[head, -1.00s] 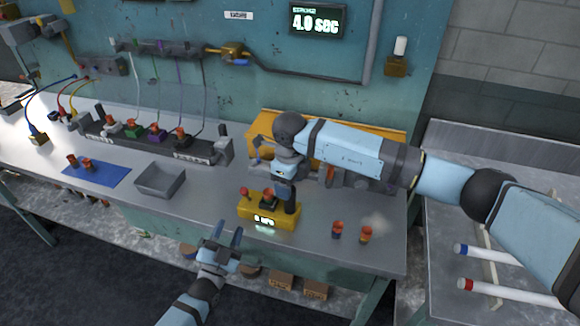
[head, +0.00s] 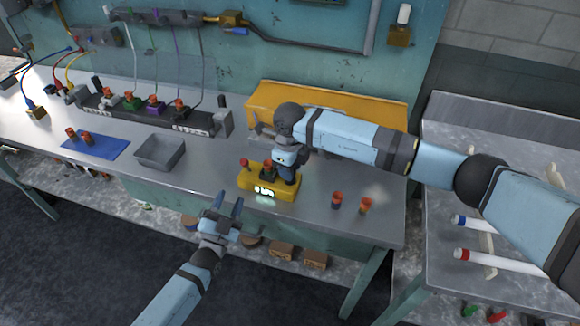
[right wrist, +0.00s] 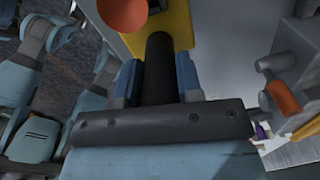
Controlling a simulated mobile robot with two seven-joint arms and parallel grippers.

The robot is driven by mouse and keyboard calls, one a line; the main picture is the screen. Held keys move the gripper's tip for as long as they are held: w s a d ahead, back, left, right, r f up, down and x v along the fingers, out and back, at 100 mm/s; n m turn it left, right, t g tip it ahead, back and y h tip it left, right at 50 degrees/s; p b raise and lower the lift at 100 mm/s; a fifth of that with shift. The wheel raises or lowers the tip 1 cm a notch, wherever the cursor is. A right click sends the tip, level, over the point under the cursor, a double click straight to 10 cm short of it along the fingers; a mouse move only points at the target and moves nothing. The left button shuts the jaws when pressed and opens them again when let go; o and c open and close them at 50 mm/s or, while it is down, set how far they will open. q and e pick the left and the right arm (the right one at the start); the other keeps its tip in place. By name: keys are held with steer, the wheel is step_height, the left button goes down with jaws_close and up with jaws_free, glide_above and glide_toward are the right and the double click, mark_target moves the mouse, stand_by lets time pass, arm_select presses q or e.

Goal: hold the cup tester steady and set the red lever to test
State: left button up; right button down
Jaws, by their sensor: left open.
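The yellow cup tester (head: 285,204) stands near the front of the bench, its display lit. Its red lever (head: 244,163) is at the left end, and an orange-topped cup (head: 268,168) is in the middle. My right gripper (head: 287,176) points down over the right end. In the right wrist view, its blue fingers (right wrist: 160,75) straddle a dark post (right wrist: 159,65) on the yellow body; whether they press on it I cannot tell. A red-orange round top (right wrist: 122,12) shows beside it. My left gripper (head: 228,203) is open and empty, in front of the bench edge, left of the tester.
Two orange-topped cups (head: 351,203) stand right of the tester. A grey tray (head: 160,152) and a blue mat (head: 97,147) with two cups lie to the left. A yellow bin (head: 335,105) is behind my right arm. The bench between tray and tester is clear.

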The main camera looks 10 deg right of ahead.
arm_select(q)
steer(key=shift+a+f+m, duration=0.1)
steer(key=shift+a+m, duration=0.05)
steer(key=shift+m, duration=0.15)
steer(key=c, duration=0.6)
steer(key=a+m+h, duration=0.1)
steer(key=m, duration=0.2)
steer(key=s+a+f+m, duration=0.1)
steer(key=m, duration=0.2)
steer(key=s+a+f+m+g+h, duration=0.1)
steer(key=a+m, duration=0.1)
steer(key=m, duration=0.1)
steer(key=shift+s+f+m+h, duration=0.1)
steer(key=shift+s+m+h, duration=0.05)
steer(key=shift+m+h, duration=0.15)
jaws_close()
steer(key=shift+s+a+f+m+g+h, duration=0.15)
steer(key=shift+s+a+m+g+h, duration=0.1)
steer(key=shift+m, duration=0.65)
steer(key=shift+s+a+f+m+g+h, duration=0.15)
steer(key=shift+s+m+h, duration=0.1)
steer(key=shift+m, duration=0.65)
